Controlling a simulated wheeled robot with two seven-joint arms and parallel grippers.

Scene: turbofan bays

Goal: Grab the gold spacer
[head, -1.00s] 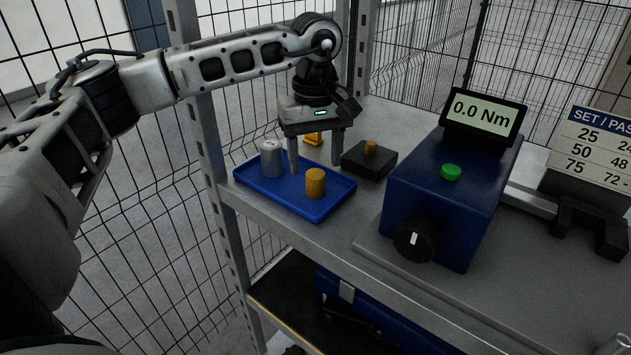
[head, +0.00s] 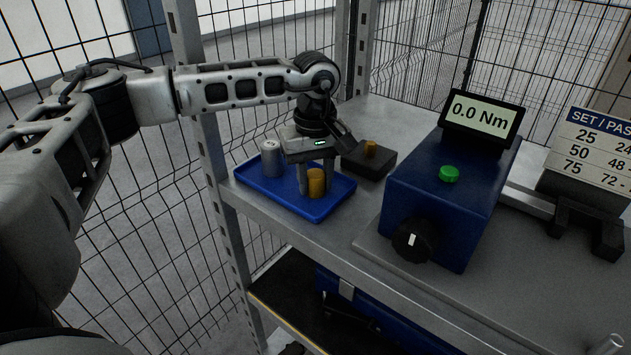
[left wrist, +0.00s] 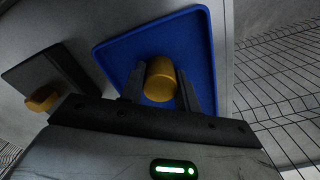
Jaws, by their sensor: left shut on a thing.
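The gold spacer (head: 316,187) stands upright in the front right part of the blue tray (head: 262,192). My left gripper (head: 315,181) points down over the tray, with its two fingers on either side of the spacer, shut on it. In the left wrist view the gold spacer (left wrist: 161,82) sits between the fingers (left wrist: 161,72) of the left gripper, and the tray (left wrist: 118,50) lies beneath. The spacer still appears to be on the tray floor. My right gripper is not in view.
A silver cylinder (head: 271,159) stands in the tray's back left, close to the left gripper. A black block with a gold knob (head: 370,150) is right of the tray. A blue torque tester (head: 440,200) with a display stands further right. A shelf post (head: 200,120) rises left.

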